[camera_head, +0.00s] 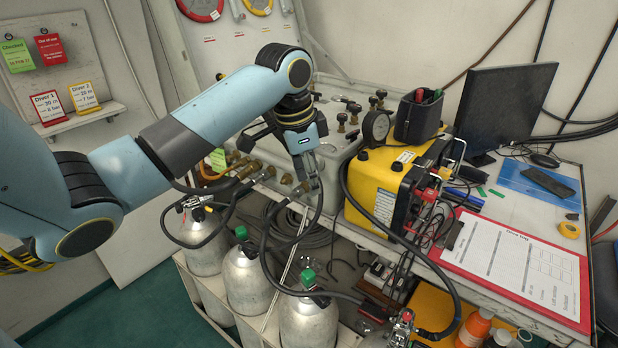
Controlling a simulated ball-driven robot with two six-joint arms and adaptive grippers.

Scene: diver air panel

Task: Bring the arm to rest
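My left arm (225,106) comes in from the left, pale blue with dark joints, and reaches across to the air panel (343,120). My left gripper (309,180) points down at the panel's front edge, close to brass hose fittings (297,190) and a black hose. Its fingers look close together, but I cannot tell whether they are shut or touch a fitting. My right gripper is not in view.
Grey cylinders (246,283) with green-topped valves stand below the panel. Black hoses loop in front of them. A yellow case (378,190), a dark monitor (503,108) and a red clipboard (452,262) crowd the bench. Green floor (130,315) is clear at lower left.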

